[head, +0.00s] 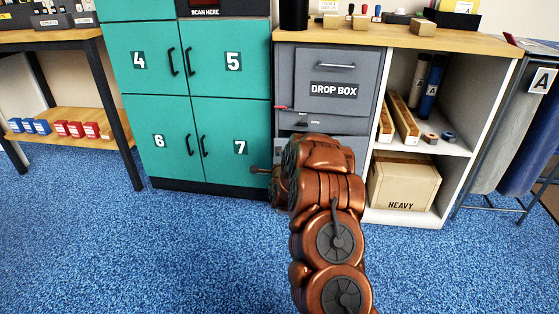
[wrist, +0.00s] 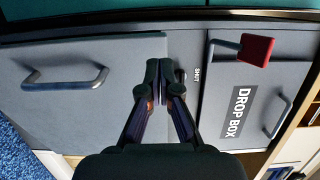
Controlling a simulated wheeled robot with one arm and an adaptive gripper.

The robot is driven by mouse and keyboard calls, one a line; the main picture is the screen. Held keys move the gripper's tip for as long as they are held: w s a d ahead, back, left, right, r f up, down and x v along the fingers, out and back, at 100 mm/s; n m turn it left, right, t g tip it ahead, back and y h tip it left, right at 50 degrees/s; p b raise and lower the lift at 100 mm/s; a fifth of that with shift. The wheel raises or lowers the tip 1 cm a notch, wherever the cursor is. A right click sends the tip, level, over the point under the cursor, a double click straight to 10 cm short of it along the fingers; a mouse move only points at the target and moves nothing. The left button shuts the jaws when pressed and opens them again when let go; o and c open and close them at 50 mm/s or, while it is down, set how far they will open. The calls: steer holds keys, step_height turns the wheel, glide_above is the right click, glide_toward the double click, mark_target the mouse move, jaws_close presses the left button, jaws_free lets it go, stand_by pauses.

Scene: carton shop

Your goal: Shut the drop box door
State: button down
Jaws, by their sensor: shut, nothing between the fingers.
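The drop box door (head: 316,68) is a grey panel with a bar handle (head: 337,66) at the top and a DROP BOX label. It also shows turned sideways at the right of the wrist view (wrist: 222,85). I cannot tell whether it sits fully flush. A red-ended lever (wrist: 256,50) lies by the door's edge; its red end also shows in the head view (head: 281,107). A SHUT label (wrist: 196,75) is on the strip beside the door. My gripper (wrist: 166,72) is shut and empty, its fingertips in front of the grey front between the door and a lower panel. In the head view my arm hides it.
The lower grey panel (wrist: 95,105) has its own bar handle (wrist: 65,82). Teal lockers (head: 232,125) stand left of the drop box cabinet. An open white shelf (head: 455,150) with a HEAVY carton (head: 405,182) stands to its right. The blue carpet is clear at front left.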

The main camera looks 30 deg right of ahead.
mark_target(278, 142)
steer(key=shift+b+x, duration=0.85)
steer(key=shift+x, duration=1.45)
steer(key=shift+r, duration=0.1)
